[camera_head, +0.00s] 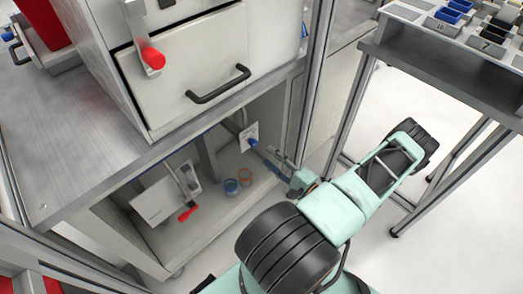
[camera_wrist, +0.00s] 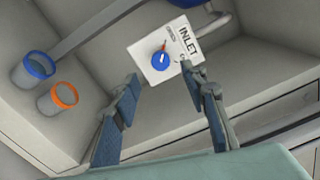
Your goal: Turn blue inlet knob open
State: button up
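The blue inlet knob (camera_wrist: 160,61) sits on a white plate (camera_wrist: 178,36) marked INLET in the wrist view. A small red mark shows at the knob's upper edge. In the head view the knob (camera_head: 253,143) is a small blue spot inside the lower cabinet. My gripper (camera_wrist: 166,83) is open, with its two blue-padded fingers apart. The knob appears between and beyond the fingertips, and I see no contact. In the head view my gripper (camera_head: 282,162) reaches into the cabinet opening, and its fingers are hard to make out.
A blue-rimmed cup (camera_wrist: 38,66) and an orange-rimmed cup (camera_wrist: 63,96) stand left of the fingers. A red-handled valve (camera_head: 187,212) is at the cabinet's left. A drawer with a black handle (camera_head: 218,84) is above. A metal post (camera_head: 314,80) stands close to my arm.

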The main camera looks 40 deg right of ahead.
jog(key=shift+s+d, duration=0.15)
jog(key=shift+s, duration=1.9)
